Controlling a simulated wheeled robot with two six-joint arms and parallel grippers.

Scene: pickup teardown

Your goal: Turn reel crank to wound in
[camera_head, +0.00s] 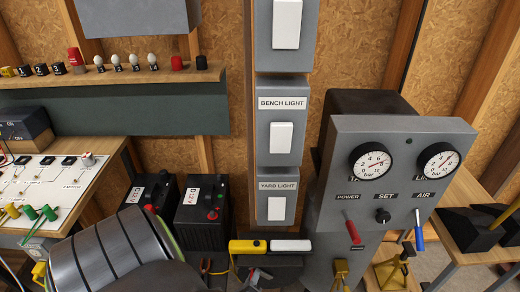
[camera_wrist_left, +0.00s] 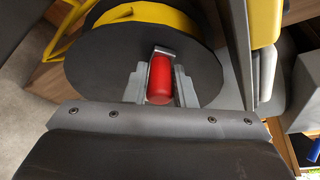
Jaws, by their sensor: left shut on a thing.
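The crank's red handle (camera_wrist_left: 160,80) stands out from the dark disc of the reel (camera_wrist_left: 95,65) in the left wrist view. A grey metal crank end shows just beyond the handle. Yellow hose (camera_wrist_left: 150,18) is wound behind the disc. My left gripper (camera_wrist_left: 160,88) is shut on the red handle, with one finger on either side of it. In the head view my left arm fills the lower left, and the reel cannot be made out clearly. My right gripper is not in view.
A yellow item (camera_head: 248,246) and a white item (camera_head: 291,245) lie on a dark ledge in the head view. Black batteries (camera_head: 203,212) stand left of it. The grey gauge panel (camera_head: 392,190) stands to the right. Wall switches (camera_head: 280,140) are above.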

